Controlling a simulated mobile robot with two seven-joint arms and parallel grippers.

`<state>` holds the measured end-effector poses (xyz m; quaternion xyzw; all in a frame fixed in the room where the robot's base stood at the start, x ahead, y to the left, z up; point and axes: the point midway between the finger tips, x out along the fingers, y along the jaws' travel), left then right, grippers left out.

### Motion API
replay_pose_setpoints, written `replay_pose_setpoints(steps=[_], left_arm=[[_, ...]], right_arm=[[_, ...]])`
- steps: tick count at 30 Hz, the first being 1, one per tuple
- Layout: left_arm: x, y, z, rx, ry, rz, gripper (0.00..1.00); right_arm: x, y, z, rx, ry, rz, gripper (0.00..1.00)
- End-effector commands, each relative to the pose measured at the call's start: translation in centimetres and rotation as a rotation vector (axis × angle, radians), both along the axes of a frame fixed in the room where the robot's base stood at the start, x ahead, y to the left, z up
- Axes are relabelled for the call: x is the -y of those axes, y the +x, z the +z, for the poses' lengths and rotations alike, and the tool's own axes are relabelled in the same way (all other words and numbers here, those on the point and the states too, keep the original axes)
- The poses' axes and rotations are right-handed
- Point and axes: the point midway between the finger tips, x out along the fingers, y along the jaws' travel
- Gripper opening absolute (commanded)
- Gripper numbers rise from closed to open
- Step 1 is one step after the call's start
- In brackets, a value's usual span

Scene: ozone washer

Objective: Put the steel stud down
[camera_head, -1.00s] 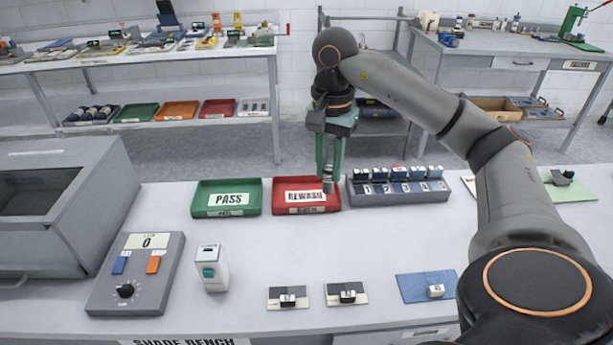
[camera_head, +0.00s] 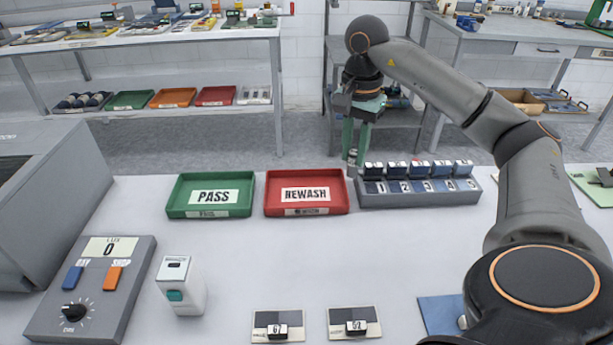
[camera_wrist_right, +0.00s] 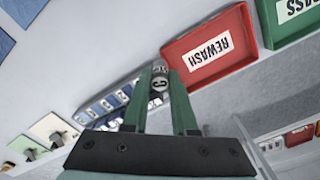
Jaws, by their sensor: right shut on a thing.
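My right gripper (camera_head: 354,152) is shut on the steel stud (camera_head: 353,170), a small grey cylinder hanging below the green fingers. In the head view the stud appears at the gap between the red REWASH tray (camera_head: 270,207) and the numbered rack (camera_head: 420,199). In the right wrist view the stud (camera_wrist_right: 160,80) sits between the fingertips (camera_wrist_right: 160,92), its round marked end facing the camera. I cannot tell how high it is above the bench. My left gripper is not in view.
The green PASS tray (camera_head: 172,208) lies left of the REWASH tray. A grey control box (camera_head: 100,300) and a small white device (camera_head: 181,285) stand at front left. Two small sample cards (camera_head: 278,325) (camera_head: 354,322) lie at the front. The middle of the bench is clear.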

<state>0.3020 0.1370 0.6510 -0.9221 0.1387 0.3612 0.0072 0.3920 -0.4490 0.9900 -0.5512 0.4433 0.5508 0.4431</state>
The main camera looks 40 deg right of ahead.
Motion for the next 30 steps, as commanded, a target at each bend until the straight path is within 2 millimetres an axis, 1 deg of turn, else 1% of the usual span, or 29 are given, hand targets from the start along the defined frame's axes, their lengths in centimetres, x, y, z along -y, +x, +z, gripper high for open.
replay_pose_setpoints(steps=[1,3,8,9,12,15,18,24,30], left_arm=[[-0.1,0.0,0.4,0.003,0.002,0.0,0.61],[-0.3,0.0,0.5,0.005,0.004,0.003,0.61],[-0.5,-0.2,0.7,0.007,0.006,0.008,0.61],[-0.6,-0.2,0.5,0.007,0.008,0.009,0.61],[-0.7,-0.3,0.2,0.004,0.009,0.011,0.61],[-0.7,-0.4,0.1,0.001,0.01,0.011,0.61],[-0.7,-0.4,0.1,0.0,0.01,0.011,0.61],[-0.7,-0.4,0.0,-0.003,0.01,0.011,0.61],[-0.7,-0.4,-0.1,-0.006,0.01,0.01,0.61]], right_arm=[[-0.4,1.3,-0.3,0.001,0.005,0.003,0.0],[-0.8,3.0,-1.1,0.0,0.005,0.005,0.0],[-1.3,6.7,-2.7,0.0,0.005,0.002,0.0],[-1.5,7.4,-3.4,-0.002,0.004,0.002,0.0],[-1.7,8.9,-5.6,-0.004,0.003,0.002,0.0],[-1.8,10.2,-7.1,-0.003,0.003,0.001,0.0],[-1.9,10.9,-7.9,0.0,0.002,0.001,0.0],[-2.0,11.7,-8.9,0.0,0.0,0.001,0.0],[-2.0,11.7,-11.8,-0.002,0.001,0.002,0.0]])
